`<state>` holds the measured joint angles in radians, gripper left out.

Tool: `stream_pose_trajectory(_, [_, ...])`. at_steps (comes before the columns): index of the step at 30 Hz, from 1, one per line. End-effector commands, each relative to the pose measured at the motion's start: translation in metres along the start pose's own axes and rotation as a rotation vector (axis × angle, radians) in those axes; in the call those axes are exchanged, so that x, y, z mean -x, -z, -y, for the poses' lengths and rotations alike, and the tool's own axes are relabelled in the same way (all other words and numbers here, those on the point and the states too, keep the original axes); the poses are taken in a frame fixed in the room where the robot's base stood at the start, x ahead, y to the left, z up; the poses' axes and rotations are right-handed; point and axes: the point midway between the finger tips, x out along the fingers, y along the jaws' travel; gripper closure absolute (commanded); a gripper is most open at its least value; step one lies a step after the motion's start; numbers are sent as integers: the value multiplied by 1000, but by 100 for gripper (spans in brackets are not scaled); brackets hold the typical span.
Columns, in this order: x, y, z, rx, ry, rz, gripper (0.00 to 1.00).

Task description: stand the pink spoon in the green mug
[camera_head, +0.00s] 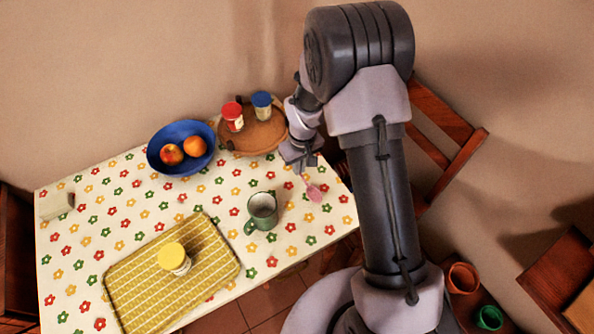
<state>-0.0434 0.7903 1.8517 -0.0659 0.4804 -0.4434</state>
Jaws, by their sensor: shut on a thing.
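The green mug (261,213) stands upright on the flowered tablecloth, near the table's right side, with its handle toward the lower left. My gripper (304,169) is up and to the right of the mug, apart from it. It is shut on the pink spoon (314,192), whose bowl hangs below the jaws, tilted down to the right. The spoon's upper handle is hidden in the gripper. The inside of the mug shows only in part.
A round wooden tray (234,150) with a red-lidded jar (232,116) and a blue-lidded jar (262,105) sits behind my gripper. A blue fruit bowl (181,130) stands left of it. A yellow tray (140,300) bears a yellow-lidded jar (173,258). Cloth between spoon and mug is clear.

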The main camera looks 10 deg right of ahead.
Motion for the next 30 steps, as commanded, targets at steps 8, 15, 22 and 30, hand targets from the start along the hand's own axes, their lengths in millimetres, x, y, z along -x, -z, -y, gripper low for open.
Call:
stream_pose_trajectory(8, [-25, 22, -7, -1, 1, 3, 100])
stream_pose_trajectory(15, [-39, 21, -7, -1, 1, 0, 100])
stream_pose_trajectory(22, [-43, 20, -7, -1, 1, 1, 89])
stream_pose_trajectory(30, [-42, 20, -7, -1, 1, 0, 72])
